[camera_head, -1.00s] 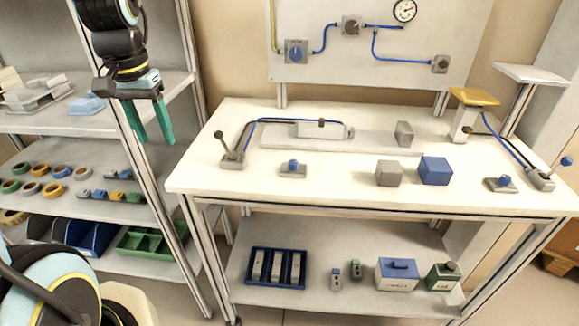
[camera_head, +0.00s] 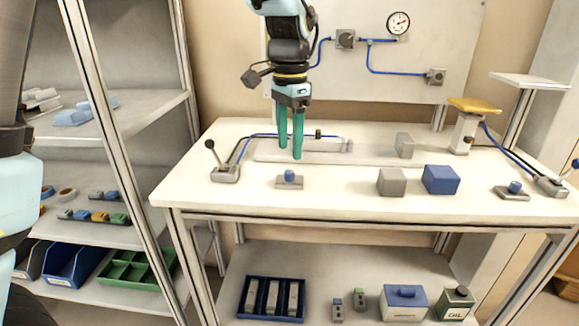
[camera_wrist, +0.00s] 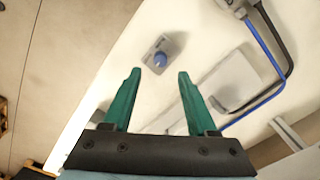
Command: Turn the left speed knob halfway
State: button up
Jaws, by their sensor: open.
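The left speed knob (camera_head: 290,176) is a small blue knob on a flat grey base near the front left of the white table. It also shows in the wrist view (camera_wrist: 161,59), ahead of the fingertips and between their lines. My gripper (camera_head: 291,150) points down above the table, its two green fingers apart and empty. In the head view the fingertips are just behind and above the knob; they do not touch it. In the wrist view my gripper (camera_wrist: 160,74) is open, with clear space between its fingers.
A lever box (camera_head: 224,173) with a blue hose stands left of the knob. A long grey rail unit (camera_head: 270,153) lies behind it. Grey (camera_head: 391,182) and blue (camera_head: 441,180) blocks sit to the right. Another blue knob (camera_head: 514,188) is at the far right.

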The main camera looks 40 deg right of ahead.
aim_at(289, 171)
notch_tip(289, 171, down, 6)
jog(key=shift+f, duration=0.15)
dwell(0.3)
grip_shut()
dwell(0.4)
